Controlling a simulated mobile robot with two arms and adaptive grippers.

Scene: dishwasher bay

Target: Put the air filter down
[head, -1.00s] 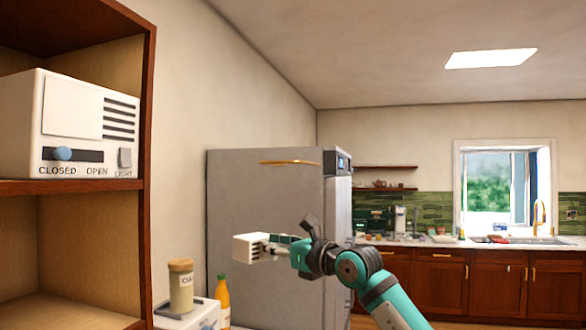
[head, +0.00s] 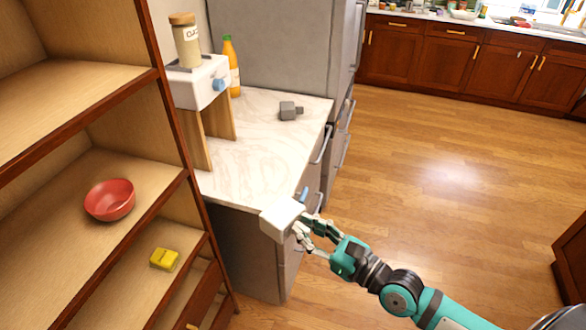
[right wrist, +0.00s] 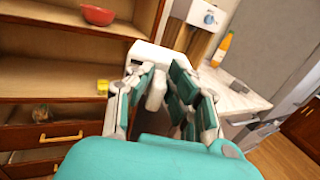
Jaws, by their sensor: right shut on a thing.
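The air filter is a small white block (head: 279,220). It is held in my right gripper (head: 303,228) at the front edge of the marble counter (head: 255,165), near its corner. In the right wrist view the filter (right wrist: 150,56) sits between the fingers of the right gripper (right wrist: 158,82), which are shut on it. I cannot tell whether the filter touches the counter. My left gripper is in neither current view.
A wooden shelf at left holds a red bowl (head: 110,200) and a yellow sponge (head: 164,259). The counter's middle is clear.

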